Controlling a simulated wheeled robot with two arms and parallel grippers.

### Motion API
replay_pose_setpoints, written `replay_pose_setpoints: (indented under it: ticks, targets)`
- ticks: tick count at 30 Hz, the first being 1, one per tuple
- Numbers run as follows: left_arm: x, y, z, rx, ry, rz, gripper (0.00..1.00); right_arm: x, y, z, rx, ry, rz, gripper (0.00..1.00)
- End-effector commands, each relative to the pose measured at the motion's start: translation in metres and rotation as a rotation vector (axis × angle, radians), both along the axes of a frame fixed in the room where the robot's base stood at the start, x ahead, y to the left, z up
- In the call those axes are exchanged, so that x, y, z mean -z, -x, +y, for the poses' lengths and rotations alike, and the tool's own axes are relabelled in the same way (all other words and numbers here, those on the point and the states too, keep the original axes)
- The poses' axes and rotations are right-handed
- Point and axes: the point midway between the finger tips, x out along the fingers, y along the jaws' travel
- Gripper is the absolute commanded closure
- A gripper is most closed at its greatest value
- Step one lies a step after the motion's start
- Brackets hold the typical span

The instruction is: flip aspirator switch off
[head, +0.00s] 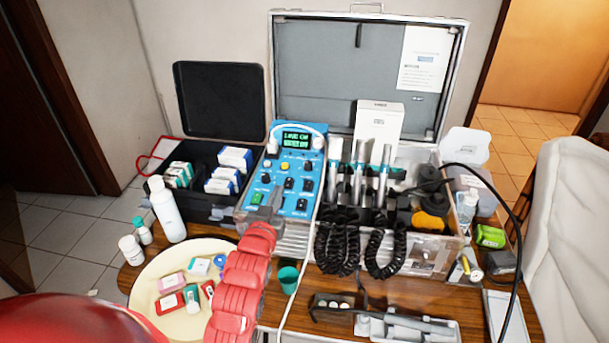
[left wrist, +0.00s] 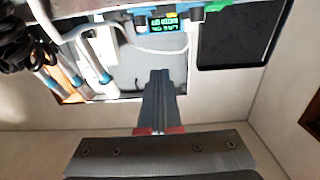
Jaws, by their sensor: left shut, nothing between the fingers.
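The labels are too small to tell which is the aspirator switch. In the left wrist view the closed fingers (left wrist: 159,78) point toward the case, the panel's display (left wrist: 165,23) beyond. My right gripper is out of view.
Handpieces (head: 359,172) with black coiled hoses (head: 340,240) stand right of the panel. A white bottle (head: 167,210), a round tray (head: 150,266) of small boxes and a teal cup (head: 288,280) surround my left arm. A white cable hangs down in front of the case.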

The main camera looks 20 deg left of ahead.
Motion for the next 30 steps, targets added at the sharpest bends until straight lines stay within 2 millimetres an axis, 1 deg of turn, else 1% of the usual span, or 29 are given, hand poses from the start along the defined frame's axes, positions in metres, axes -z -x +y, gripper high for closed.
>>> replay_pose_setpoints:
  ticks: [6, 14, 18, 20, 24, 26, 30]
  targets:
    - [0.003, 0.003, 0.003, -0.009, 0.01, 0.051, 1.0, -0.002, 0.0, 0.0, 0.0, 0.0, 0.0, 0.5]
    - [0.003, 0.003, 0.003, -0.009, 0.01, 0.05, 1.0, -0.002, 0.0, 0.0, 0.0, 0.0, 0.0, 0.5]
    - [0.005, -0.001, 0.004, -0.009, 0.009, 0.048, 1.0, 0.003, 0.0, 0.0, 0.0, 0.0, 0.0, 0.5]
    - [0.006, -0.005, 0.005, -0.009, 0.008, 0.046, 1.0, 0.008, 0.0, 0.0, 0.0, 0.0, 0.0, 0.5]
    - [0.008, -0.021, 0.009, -0.009, 0.007, 0.042, 1.0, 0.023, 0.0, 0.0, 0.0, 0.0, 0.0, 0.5]
    - [0.002, -0.033, 0.012, -0.009, 0.008, 0.046, 1.0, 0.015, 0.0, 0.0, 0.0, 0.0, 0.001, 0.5]
    - [0.005, -0.059, 0.019, -0.009, 0.008, 0.047, 1.0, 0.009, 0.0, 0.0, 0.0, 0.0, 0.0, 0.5]
